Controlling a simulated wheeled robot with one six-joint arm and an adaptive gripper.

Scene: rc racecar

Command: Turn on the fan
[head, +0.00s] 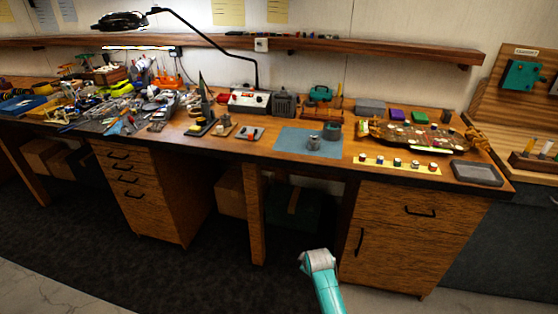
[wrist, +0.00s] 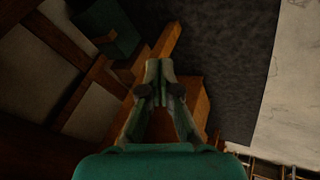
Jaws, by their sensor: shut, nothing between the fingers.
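I cannot clearly pick out a fan. A small dark grey box (head: 285,103) with what looks like a slatted face stands at the back of the workbench, and I cannot tell whether it is the fan. Beside it on the left is a pale box with red controls (head: 249,100). My gripper (wrist: 158,72) shows in the wrist view with its fingers together and nothing between them. It points down toward the area under the bench. In the head view my teal arm is low, in front of the bench, and the fingers are not visible there.
The wooden workbench (head: 225,148) is cluttered with tools at the left. A blue mat (head: 295,143) bears small metal parts, and a yellow strip (head: 372,162) holds several small knobs. A desk lamp (head: 122,21) arches above. Drawer cabinets stand below; the floor in front is clear.

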